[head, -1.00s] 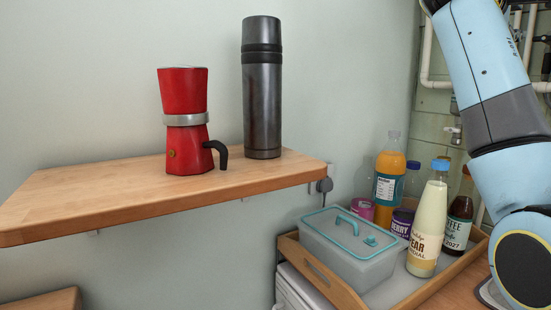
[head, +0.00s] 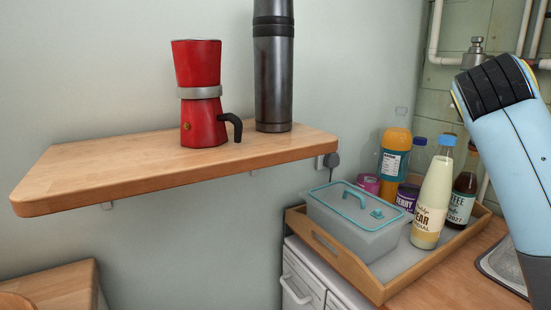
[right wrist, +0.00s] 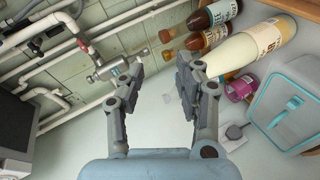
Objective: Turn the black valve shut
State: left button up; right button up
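In the right wrist view, white and metal pipes run across the tiled wall at the upper left. A small dark fitting (right wrist: 36,47) on them may be the black valve, but it is too small to be sure. A grey metal pipe fitting (right wrist: 118,68) sits nearer my right gripper, and it also seems to show in the head view (head: 475,52). My right gripper (right wrist: 163,78) is open, with nothing between its fingers. The wall pipes appear beyond it and to its left. My left gripper is in neither view.
A wooden tray (head: 369,284) holds a lidded container (head: 350,222), a pale bottle (head: 434,200) and several other bottles. A shelf (head: 110,180) carries a red moka pot (head: 203,125) and a dark flask (head: 273,80). A socket plug (head: 331,160) is below the shelf.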

jog(key=s+a+f+g+y, duration=0.1)
jog(key=s+a+f+y, duration=0.2)
jog(key=s+f, duration=0.7)
jog(key=s+a+f+m+g+y, duration=0.1)
jog(key=s+a+f+y, duration=0.1)
jog(key=s+a+f, duration=0.4)
jog(key=s+a+f+m+g+y, duration=0.1)
jog(key=s+f+m+g+y, duration=0.2)
jog(key=s, duration=0.6)
jog(key=s+a+f+y, duration=0.2)
jog(key=s+a+f, duration=0.2)
jog(key=s+f, duration=0.25)
jog(key=s+d+f+g+b, duration=0.15)
jog(key=f+b, duration=0.25)
jog(key=f, duration=1.3)
jog(key=s+d+f+b, duration=0.15)
jog(key=f+b, duration=0.25)
jog(key=f, duration=1.4)
jog(key=s+d+f+g+b, duration=0.1)
jog(key=s+f+b, duration=0.4)
jog(key=s+f, duration=1.2)
notch_tip(320, 180, down, 3)
jog(key=shift+s+r, duration=0.2)
jog(key=shift+s, duration=0.15)
jog(key=shift+s+g, duration=0.1)
jog(key=shift+g, duration=0.15)
